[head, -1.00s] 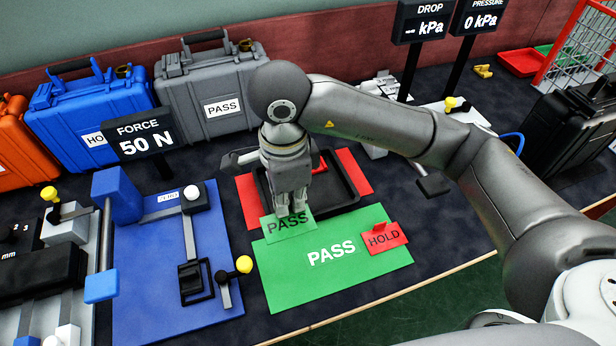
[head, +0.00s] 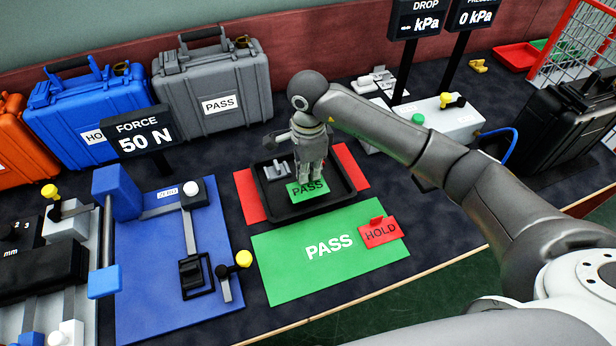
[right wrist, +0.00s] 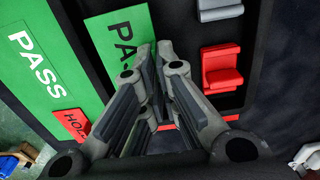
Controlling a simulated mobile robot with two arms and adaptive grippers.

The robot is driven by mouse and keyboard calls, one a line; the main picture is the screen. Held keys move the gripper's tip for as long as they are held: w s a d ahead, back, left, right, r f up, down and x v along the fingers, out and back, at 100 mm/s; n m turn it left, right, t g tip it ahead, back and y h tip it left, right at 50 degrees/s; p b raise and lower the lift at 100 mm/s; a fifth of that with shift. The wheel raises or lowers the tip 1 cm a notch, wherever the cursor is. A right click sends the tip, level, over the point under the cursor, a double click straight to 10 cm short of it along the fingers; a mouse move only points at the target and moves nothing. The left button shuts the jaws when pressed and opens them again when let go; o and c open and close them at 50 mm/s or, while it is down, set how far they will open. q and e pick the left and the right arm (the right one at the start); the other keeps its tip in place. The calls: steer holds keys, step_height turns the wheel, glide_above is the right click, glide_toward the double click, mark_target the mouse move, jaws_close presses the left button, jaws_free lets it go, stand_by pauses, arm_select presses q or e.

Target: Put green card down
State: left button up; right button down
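The green card marked PASS (head: 308,190) is at the front part of the black tray (head: 270,212); I cannot tell if it touches the tray floor. It also shows in the right wrist view (right wrist: 115,35), beside the fingertips. My right gripper (head: 312,180) points down over the tray, its fingers close together at the card's edge and apparently shut on it. The fingers partly hide the card in the right wrist view (right wrist: 157,52). My left gripper is not in view.
The tray holds a grey part (head: 278,172) and a red part (right wrist: 222,68). It stands on a red mat (head: 247,197). In front lies a green PASS mat (head: 290,270) with a red HOLD card (head: 380,233). A blue force fixture (head: 140,285) stands left.

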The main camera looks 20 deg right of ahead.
step_height(320, 180, down, 3)
steer(key=shift+r, duration=0.15)
steer(key=shift+f, duration=0.2)
steer(key=c, duration=1.6)
jaws_free()
steer(key=shift+s+a, duration=0.1)
steer(key=shift+c, duration=0.2)
steer(key=shift+r, duration=0.2)
